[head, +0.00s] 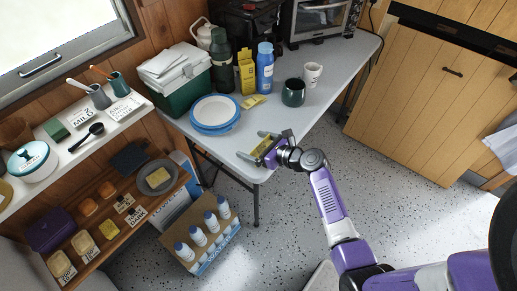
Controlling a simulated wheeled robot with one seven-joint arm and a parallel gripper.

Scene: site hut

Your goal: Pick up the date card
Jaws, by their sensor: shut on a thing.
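My gripper (257,146) is at the near edge of the pale grey table, its two fingers pointing left. It is shut on a small flat yellow thing (263,147), partly hidden by the fingers. Its print is too small to read, so I cannot tell whether it is the date card. White printed cards (80,115) and (124,109) stand on the upper white shelf at left, far from my gripper.
The pale grey table (277,115) holds blue-rimmed plates (214,113), a yellow flat item (253,101), a yellow box (246,71), a blue bottle (265,67), a dark mug (293,92) and a white cup (312,74). A bottle crate (206,250) stands on the floor.

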